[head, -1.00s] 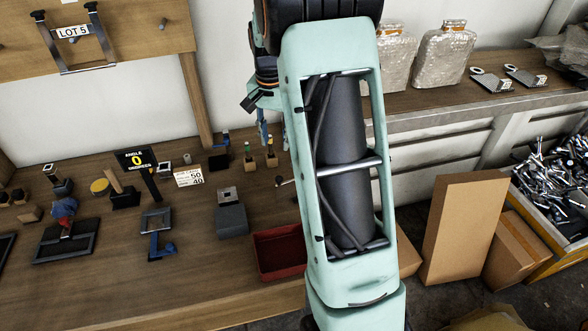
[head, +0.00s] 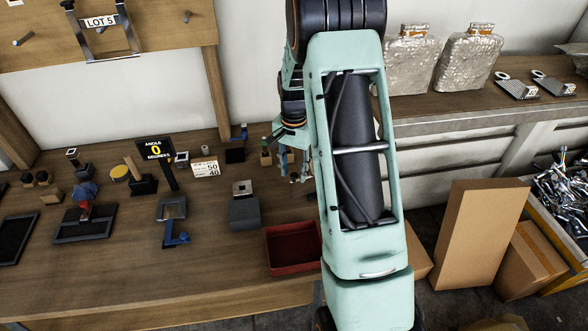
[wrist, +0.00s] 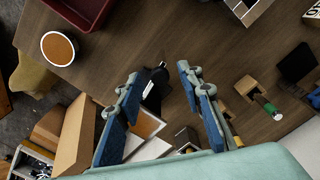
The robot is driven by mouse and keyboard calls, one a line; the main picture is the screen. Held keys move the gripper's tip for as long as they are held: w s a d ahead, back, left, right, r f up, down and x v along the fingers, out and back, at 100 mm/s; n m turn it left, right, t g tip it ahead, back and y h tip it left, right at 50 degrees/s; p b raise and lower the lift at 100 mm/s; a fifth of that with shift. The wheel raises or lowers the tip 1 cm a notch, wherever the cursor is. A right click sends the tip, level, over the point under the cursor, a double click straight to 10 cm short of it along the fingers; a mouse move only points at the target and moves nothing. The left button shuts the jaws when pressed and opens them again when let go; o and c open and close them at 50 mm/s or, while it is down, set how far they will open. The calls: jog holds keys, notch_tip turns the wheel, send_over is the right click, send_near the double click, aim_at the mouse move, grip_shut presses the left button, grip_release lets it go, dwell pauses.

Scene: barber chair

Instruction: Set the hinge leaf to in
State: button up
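No part is labelled as the hinge leaf. A blue bracket with a grey metal plate (head: 172,215) lies on the wooden bench in the head view and may be the hinge; I cannot tell its setting. A black sign reading "ANGLE 0 DEGREES" (head: 155,148) stands behind it. My gripper (head: 296,168) hangs over the bench to the right of the bracket, partly hidden by my arm. In the wrist view my gripper (wrist: 160,76) has two blue-padded fingers spread apart. A small dark object (wrist: 156,88) shows between them, apparently below; no held object is visible.
A red bin (head: 292,248) and a grey block with a metal top (head: 244,208) lie between bracket and arm. A dark tray with a blue-and-red item (head: 85,222) is at left. The bench front is clear.

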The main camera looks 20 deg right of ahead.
jog(key=shift+f, duration=0.1)
jog(key=shift+c, duration=0.6)
grip_shut()
jog(key=shift+s, duration=0.1)
jog(key=s+d+n+b, duration=0.3)
jog(key=s+d+n, duration=0.3)
jog(key=n, duration=1)
jog(key=shift+s+d+b, duration=0.3)
jog(key=shift+s+d, duration=0.1)
jog(key=shift+s, duration=0.7)
jog(key=shift+o, duration=0.6)
grip_release()
